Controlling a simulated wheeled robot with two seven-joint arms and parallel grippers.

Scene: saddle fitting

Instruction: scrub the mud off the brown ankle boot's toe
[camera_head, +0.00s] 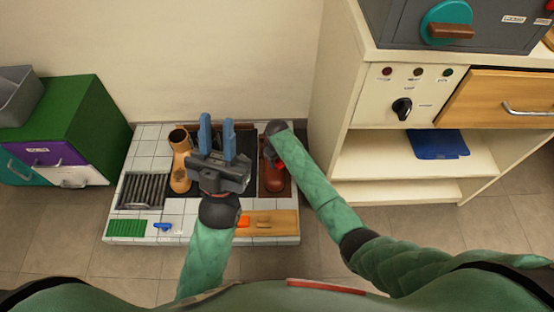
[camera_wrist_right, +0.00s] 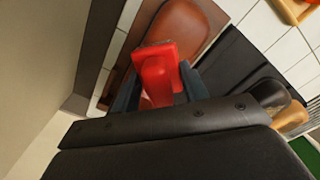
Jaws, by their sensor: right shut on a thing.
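The brown ankle boot (camera_head: 273,182) is at the right end of the tiled platform, partly hidden by my right arm. Its rounded reddish-brown toe shows in the right wrist view (camera_wrist_right: 178,30). My right gripper (camera_wrist_right: 158,88) is shut on a red block-like tool (camera_wrist_right: 155,65), which also shows in the head view (camera_head: 279,165). The tool is at the boot in both views; I cannot tell whether it touches. I cannot make out mud. My left gripper (camera_head: 217,130) is open and empty, its blue fingers apart, above the middle of the platform.
The tiled platform (camera_head: 146,148) also carries a tan boot (camera_head: 180,160), a grate (camera_head: 142,190), a green mat (camera_head: 127,228), a small blue item (camera_head: 161,226) and an orange block (camera_head: 243,221). A cream cabinet (camera_head: 375,110) stands close on the right, a green cabinet (camera_head: 75,125) on the left.

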